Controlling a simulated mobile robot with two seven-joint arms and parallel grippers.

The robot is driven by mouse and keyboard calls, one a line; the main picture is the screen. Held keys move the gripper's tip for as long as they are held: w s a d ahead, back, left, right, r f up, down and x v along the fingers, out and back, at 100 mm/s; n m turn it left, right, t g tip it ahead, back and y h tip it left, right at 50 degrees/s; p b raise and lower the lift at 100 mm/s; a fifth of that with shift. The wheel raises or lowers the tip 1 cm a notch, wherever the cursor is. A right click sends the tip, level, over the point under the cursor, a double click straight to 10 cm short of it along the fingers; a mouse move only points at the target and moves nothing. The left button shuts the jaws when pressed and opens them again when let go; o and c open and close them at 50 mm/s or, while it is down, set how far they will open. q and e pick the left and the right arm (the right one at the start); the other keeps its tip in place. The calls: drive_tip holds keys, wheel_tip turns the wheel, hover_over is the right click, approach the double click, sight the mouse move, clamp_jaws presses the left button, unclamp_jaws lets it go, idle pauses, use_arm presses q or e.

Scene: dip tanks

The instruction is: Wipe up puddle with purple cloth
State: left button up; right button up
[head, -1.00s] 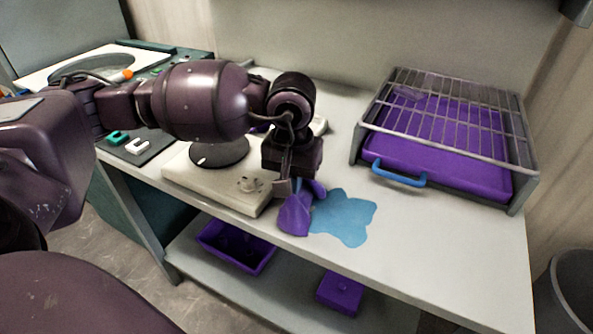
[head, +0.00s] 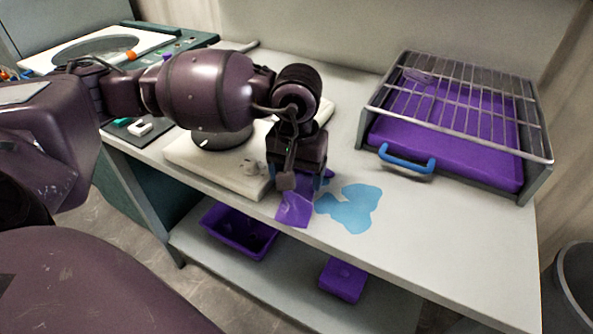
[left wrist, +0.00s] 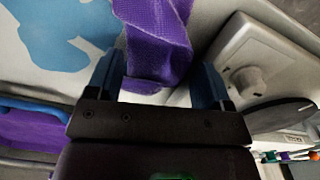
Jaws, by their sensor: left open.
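The purple cloth (head: 295,208) lies crumpled near the table's front edge, under and in front of my left gripper (head: 305,180). The puddle also shows in the left wrist view (left wrist: 62,35). My right gripper is not in view.
A purple tray with a blue handle (head: 407,159) stands under a wire rack (head: 460,100) at the right. A cream hotplate-like device (head: 215,163) is just left of the gripper. A purple bin (head: 238,232) and a purple box (head: 343,280) are on the lower shelf. The table's front right is clear.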

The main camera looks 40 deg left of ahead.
use_arm(q)
drive_tip(key=shift+a+f, duration=0.1)
idle(0.5)
drive_tip(key=shift+a, duration=0.15)
drive_tip(key=c, duration=0.5)
clamp_jaws()
